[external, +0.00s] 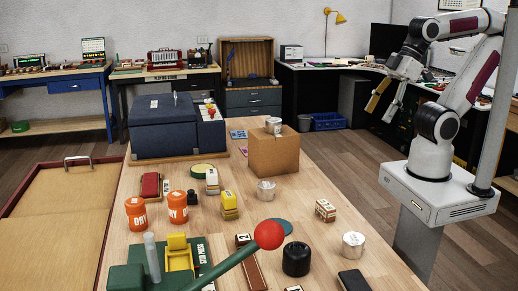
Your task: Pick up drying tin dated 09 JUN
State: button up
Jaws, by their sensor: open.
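Three silver tins are in view: one (273,125) on top of a brown box (274,155), one (266,191) on the table in front of that box, and one (353,245) further right near the table's right edge. Their labels are too small to read, so I cannot tell which bears 09 JUN. Two orange containers marked DRY, one (136,214) and another (178,207), stand at the left; no date is legible on them. My gripper (379,112) is open and empty, raised at the upper right, well away from all of these.
On the wooden table (230,177) are a dark blue case (163,125), a black round jar (296,259), yellow blocks (229,205) and a small striped block (325,210). A green rod with a red ball (269,235) crosses the front. Bare wood lies right of the brown box.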

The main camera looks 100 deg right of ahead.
jog(key=n+t, duration=0.4)
jog(key=t, duration=0.1)
send_over(273, 183)
jog(key=s+d, duration=0.3)
jog(key=d, duration=0.1)
notch_tip(273, 183, down, 19)
jog(key=f+y, duration=0.1)
jog(key=a+f+y, duration=0.1)
jog(key=f, duration=0.1)
jog(key=f+t+y, duration=0.1)
jog(key=shift+s+a+f, duration=0.25)
jog(key=shift+s+a, duration=0.05)
jog(key=shift+s, duration=0.05)
jog(key=shift+s+a+f+t+y, duration=0.45)
jog(key=shift+f+t+y, duration=0.1)
jog(key=shift+y, duration=0.15)
jog(key=shift+w+a, duration=0.1)
